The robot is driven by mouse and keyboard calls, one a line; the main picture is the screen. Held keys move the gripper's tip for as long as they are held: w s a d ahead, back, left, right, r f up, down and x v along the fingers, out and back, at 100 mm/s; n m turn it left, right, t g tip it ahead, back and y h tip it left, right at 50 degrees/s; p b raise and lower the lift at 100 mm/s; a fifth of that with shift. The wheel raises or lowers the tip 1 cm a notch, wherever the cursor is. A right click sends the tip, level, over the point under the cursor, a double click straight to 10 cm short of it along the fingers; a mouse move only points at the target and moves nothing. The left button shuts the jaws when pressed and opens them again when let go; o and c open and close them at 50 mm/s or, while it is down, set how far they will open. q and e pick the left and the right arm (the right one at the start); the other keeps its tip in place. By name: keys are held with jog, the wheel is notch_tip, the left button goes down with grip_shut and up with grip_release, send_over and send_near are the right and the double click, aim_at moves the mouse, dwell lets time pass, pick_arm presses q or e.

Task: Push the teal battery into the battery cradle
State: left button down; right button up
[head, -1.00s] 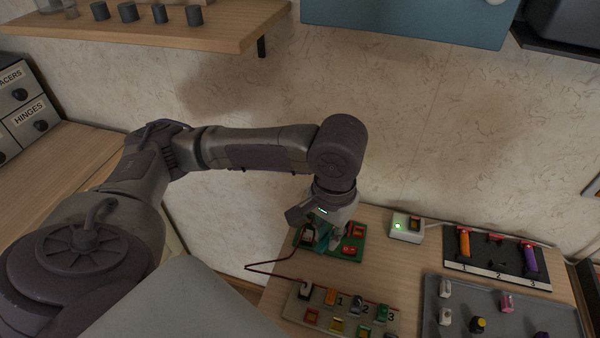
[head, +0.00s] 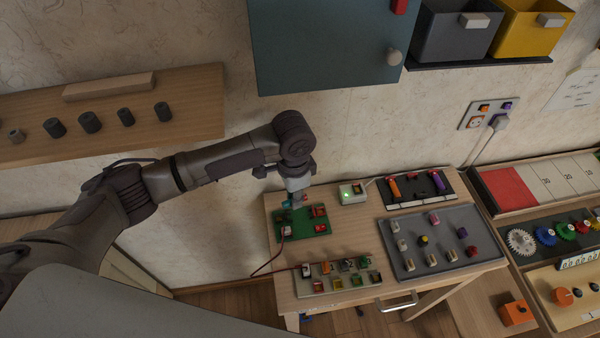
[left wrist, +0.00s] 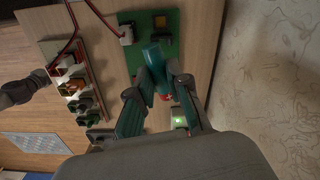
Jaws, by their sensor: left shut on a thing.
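My left gripper (head: 295,199) is over the green board (head: 303,224) at the table's back left corner. A bit of the battery (head: 287,204) shows beside the fingertips in the head view. The board, seen also in the left wrist view (left wrist: 173,43), carries red parts (head: 318,212) and a pale part with a red wire (head: 287,231). I cannot tell clearly which part is the battery cradle, nor whether the battery touches it.
A white box with a green light (head: 353,193) stands right of the board. A strip of coloured parts (head: 340,287) lies in front. A grey tray (head: 404,266) with several small pieces is at the right. A shelf (head: 200,98) and blue cabinet (head: 320,45) are on the wall.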

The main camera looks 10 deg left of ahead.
aim_at(300, 216)
pick_arm(q)
jog(key=shift+w+d+r+m+p, duration=0.2)
jog(key=shift+d+m+p, duration=0.1)
jog(key=shift+m+p, duration=0.2)
jog(key=shift+w+d+r+m+p, duration=0.15)
jog(key=shift+d+m+p, duration=0.1)
jog(key=shift+m+p, duration=0.2)
jog(key=shift+f+m, duration=0.25)
jog(key=shift+f, duration=0.15)
notch_tip(300, 216, down, 6)
jog(key=b, duration=0.6)
jog(key=shift+w+r, duration=0.1)
jog(key=shift+r, duration=0.15)
pick_arm(e)
notch_tip(300, 216, down, 3)
jog(key=shift+d+r, duration=0.1)
jog(key=shift+r, duration=0.1)
pick_arm(q)
jog(key=shift+r, duration=0.1)
pick_arm(e)
jog(key=shift+r, duration=0.2)
pick_arm(q)
jog(key=shift+p, duration=0.55)
pick_arm(e)
jog(key=shift+r, duration=0.35)
jog(key=shift+r, duration=0.25)
